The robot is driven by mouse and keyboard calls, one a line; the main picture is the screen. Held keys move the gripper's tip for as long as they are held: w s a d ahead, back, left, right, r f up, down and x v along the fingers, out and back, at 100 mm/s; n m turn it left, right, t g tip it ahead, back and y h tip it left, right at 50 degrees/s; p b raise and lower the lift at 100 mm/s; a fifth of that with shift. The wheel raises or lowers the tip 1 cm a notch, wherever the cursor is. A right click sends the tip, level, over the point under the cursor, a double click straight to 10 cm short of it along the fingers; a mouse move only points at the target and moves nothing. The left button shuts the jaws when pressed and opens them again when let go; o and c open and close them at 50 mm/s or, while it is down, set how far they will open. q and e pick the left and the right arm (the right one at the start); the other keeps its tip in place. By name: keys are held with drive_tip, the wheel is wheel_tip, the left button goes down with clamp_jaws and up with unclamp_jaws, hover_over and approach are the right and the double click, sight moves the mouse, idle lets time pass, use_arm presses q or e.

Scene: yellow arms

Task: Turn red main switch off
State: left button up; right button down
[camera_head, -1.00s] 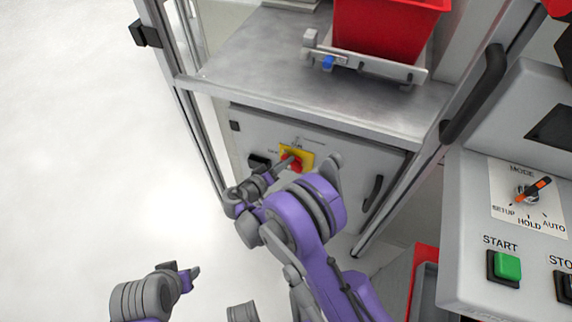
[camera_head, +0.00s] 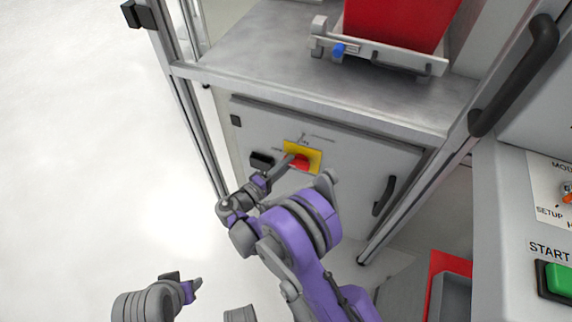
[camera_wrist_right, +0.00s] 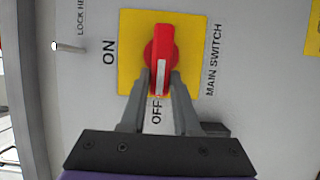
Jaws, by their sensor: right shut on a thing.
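The red main switch (camera_wrist_right: 163,42) sits on a yellow plate (camera_wrist_right: 130,25) on the cabinet front. Its white mark points down in the right wrist view, toward the "OFF" label; "ON" is at the left. My right gripper (camera_wrist_right: 161,82) is shut on the lower part of the red handle, one finger on each side. In the head view, the switch (camera_head: 300,162) is partly hidden by my right gripper (camera_head: 286,165). My left gripper (camera_head: 193,285) is low at the left, away from the cabinet; its finger gap is unclear.
The grey cabinet (camera_head: 350,160) has a dark door handle (camera_head: 384,196) right of the switch. A metal worktop (camera_head: 270,65) with a red bin (camera_head: 395,25) is above. A control panel with a green start button (camera_head: 558,279) stands at the right. Floor at left is clear.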

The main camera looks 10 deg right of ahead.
idle(0.3)
drive_tip(key=c, duration=0.6)
unclamp_jaws()
drive_tip(key=shift+c, duration=0.2)
drive_tip(key=p+v, duration=0.1)
drive_tip(key=v, duration=0.9)
drive_tip(key=shift+s+a, duration=0.25)
drive_tip(key=shift+a, duration=0.05)
drive_tip(key=shift+f, duration=0.1)
